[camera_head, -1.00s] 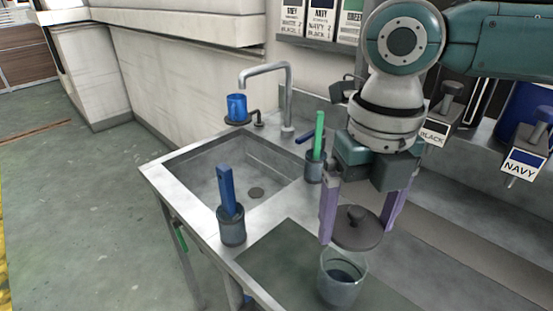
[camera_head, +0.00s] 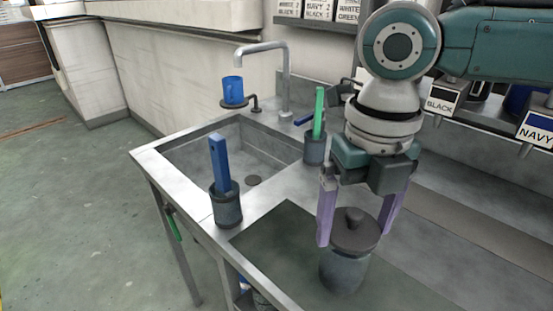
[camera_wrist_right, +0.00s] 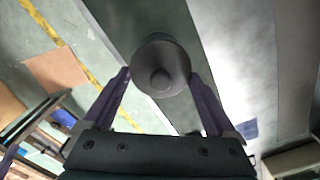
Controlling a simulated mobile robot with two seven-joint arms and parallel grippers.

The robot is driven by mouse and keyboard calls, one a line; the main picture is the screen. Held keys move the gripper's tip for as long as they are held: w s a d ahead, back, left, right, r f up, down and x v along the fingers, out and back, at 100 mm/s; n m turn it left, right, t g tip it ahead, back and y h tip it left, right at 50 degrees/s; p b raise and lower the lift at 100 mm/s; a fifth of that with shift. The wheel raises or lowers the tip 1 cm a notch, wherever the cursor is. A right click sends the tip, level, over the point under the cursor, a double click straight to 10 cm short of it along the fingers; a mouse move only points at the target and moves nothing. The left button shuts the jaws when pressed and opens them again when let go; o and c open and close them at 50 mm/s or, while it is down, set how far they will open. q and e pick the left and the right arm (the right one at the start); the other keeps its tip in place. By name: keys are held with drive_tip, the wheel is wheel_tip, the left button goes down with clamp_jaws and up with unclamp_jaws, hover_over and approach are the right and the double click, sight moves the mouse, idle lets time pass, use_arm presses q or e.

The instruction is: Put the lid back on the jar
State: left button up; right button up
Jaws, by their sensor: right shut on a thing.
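The glass jar (camera_head: 344,272) stands upright on the dark mat on the counter. The dark grey lid (camera_head: 355,236) with a round knob is at the jar's mouth, level, and seems to touch the rim. My right gripper (camera_head: 357,228) is shut on the lid, with its purple fingers on either side of it. In the right wrist view the lid (camera_wrist_right: 160,68) lies between the fingertips (camera_wrist_right: 160,80) and hides most of the jar. My left gripper is not in view.
The dark mat (camera_head: 270,245) lies in front of the sink (camera_head: 205,165). A dark cup with a blue-handled tool (camera_head: 227,208) and one with a green-handled tool (camera_head: 315,150) stand nearby. A blue mug (camera_head: 232,90) is near the tap (camera_head: 287,90).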

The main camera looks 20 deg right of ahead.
drive_tip(key=shift+p, duration=0.35)
idle(0.7)
drive_tip(key=shift+r+p, duration=0.1)
drive_tip(key=shift+p, duration=0.2)
idle(0.3)
idle(0.8)
drive_tip(key=shift+f, duration=0.2)
drive_tip(key=shift+p, duration=0.4)
idle(0.4)
drive_tip(key=o, duration=1)
drive_tip(key=shift+r, duration=0.1)
